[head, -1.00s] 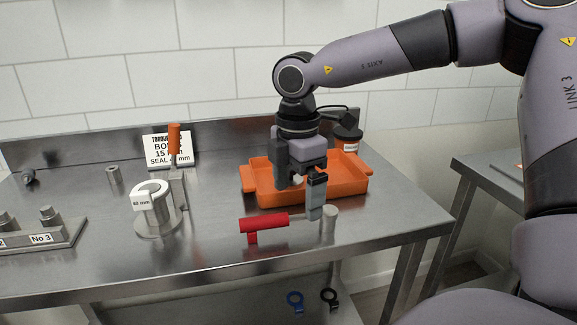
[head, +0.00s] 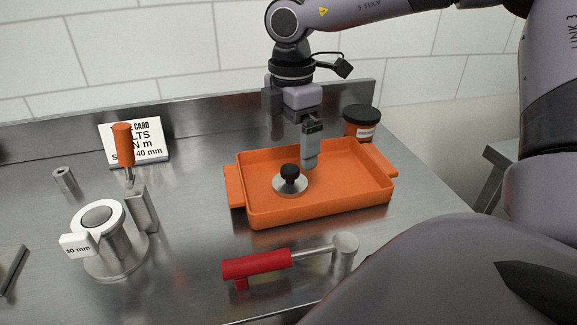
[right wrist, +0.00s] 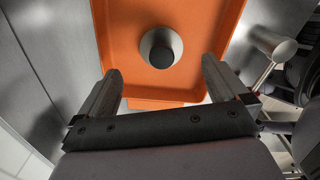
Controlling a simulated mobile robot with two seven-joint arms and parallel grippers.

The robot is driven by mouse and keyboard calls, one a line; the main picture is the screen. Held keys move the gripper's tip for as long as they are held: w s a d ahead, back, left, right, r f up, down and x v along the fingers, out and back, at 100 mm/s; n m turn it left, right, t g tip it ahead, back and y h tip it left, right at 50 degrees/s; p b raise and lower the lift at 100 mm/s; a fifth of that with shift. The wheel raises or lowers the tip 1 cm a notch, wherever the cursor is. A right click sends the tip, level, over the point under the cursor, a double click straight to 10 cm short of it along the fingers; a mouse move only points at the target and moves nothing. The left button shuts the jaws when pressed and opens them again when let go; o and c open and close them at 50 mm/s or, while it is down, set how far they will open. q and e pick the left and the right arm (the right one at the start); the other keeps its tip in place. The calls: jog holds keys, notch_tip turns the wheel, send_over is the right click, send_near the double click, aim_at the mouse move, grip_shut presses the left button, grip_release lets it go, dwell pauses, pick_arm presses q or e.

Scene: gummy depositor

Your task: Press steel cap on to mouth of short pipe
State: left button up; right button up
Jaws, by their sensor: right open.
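The steel cap (head: 290,183) is a round disc with a black knob. It lies in the orange tray (head: 320,213), towards its left side. It also shows in the right wrist view (right wrist: 160,47), beyond my fingertips. My right gripper (head: 297,148) is open and empty, pointing down over the back of the tray. In the right wrist view its two fingers (right wrist: 162,72) are spread wide, with the cap ahead between their lines and not touched. My left gripper is out of view.
A red-handled mallet (head: 258,264) lies in front of the tray. An orange-handled tool (head: 124,140) stands upright behind the pipe, by a card (head: 150,150). A black-lidded jar (head: 361,122) stands behind the tray. Bare bench lies between pipe and tray.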

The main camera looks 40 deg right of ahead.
aim_at(290, 168)
jog(key=shift+w+d+f, duration=0.1)
jog(key=shift+w+d, duration=0.05)
jog(key=shift+f, duration=0.3)
jog(key=f, duration=0.5)
jog(key=shift+s+a+p, duration=0.25)
jog(key=shift+a+p, duration=0.1)
jog(key=shift+p, duration=0.05)
jog(key=shift+f, duration=0.65)
jog(key=shift+c, duration=0.3)
jog(key=c, duration=1.1)
jog(key=shift+c, duration=0.2)
jog(key=shift+r, duration=0.1)
